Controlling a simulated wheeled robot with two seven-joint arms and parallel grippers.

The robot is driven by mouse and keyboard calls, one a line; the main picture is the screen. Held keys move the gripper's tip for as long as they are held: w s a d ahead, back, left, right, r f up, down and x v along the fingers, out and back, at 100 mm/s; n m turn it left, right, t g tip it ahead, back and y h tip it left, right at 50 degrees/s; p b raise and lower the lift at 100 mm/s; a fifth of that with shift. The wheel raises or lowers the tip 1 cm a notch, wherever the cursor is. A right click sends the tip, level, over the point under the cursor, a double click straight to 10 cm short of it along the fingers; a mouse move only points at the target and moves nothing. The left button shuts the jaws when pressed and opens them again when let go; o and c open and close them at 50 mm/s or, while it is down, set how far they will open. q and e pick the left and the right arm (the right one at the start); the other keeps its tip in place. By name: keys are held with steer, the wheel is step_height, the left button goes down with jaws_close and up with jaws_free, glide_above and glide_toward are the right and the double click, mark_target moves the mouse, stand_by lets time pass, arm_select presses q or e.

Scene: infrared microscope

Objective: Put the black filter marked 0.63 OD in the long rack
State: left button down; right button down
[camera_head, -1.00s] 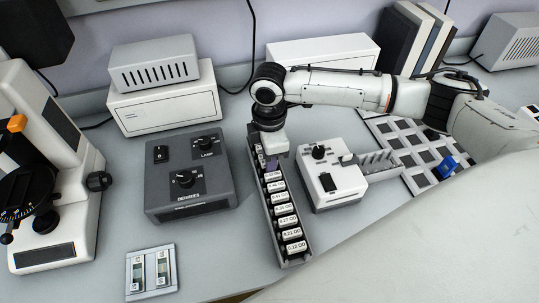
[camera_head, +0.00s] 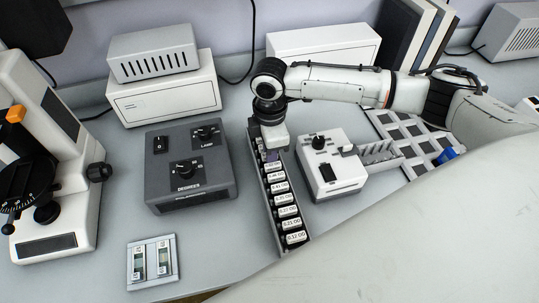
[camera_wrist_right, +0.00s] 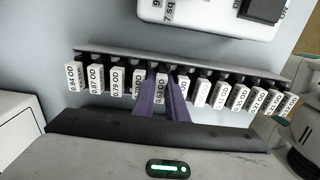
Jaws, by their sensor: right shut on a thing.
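The long rack (camera_head: 290,247) is a narrow dark tray on the table, with a row of white-labelled filters; its edge also shows in the wrist view (camera_wrist_right: 120,53). My right gripper (camera_head: 271,156) is at the rack's far part, pointing down. In the wrist view its purple fingers (camera_wrist_right: 164,98) are shut on the black filter marked 0.63 OD (camera_wrist_right: 161,89), whose white label shows between them. That label is in line with the neighbouring labels; whether the filter is fully seated is hidden. My left gripper is not in view.
A white device (camera_head: 331,170) with a knob stands close right of the rack. A grey control box (camera_head: 190,175) is to the left. A small slide holder (camera_head: 152,282) lies at front left. A microscope (camera_head: 45,150) stands far left. Bare table lies between box and rack.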

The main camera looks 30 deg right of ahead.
steer(key=shift+f, duration=0.1)
stand_by(0.3)
steer(key=c, duration=1.7)
jaws_free()
steer(key=shift+c, duration=1)
steer(key=shift+o, duration=1.1)
steer(key=shift+w+r, duration=0.1)
steer(key=shift+r, duration=0.45)
steer(key=shift+o, duration=0.7)
steer(key=shift+r, duration=5)
steer(key=shift+s, duration=0.2)
